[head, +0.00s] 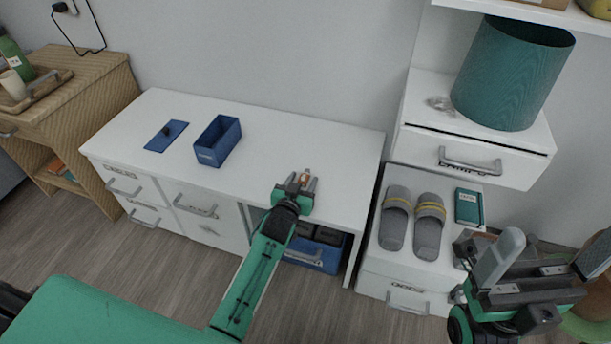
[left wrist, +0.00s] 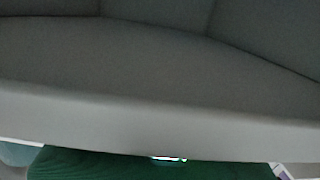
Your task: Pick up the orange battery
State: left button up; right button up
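The orange battery (head: 305,176) is a small orange-brown piece at the front right of the white desk top, in the head view. My left gripper (head: 302,182) reaches over the desk's front edge with its fingers apart, one on each side of the battery. I see a gap beside the battery, but I cannot tell whether a finger touches it. The left wrist view shows only dark grey surfaces, a pale band and a green part along the bottom; neither battery nor fingertips show there. My right gripper (head: 545,252) is open and empty at the lower right.
On the white desk (head: 290,140) stand a blue open box (head: 218,141) and a flat blue lid (head: 166,136). A blue bin (head: 318,256) sits under the desk top. Grey slippers (head: 428,226), a teal book (head: 469,207) and a teal basket (head: 513,72) are to the right.

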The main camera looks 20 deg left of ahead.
pick_arm(q)
jog(key=c, duration=0.9)
jog(key=shift+c, duration=0.2)
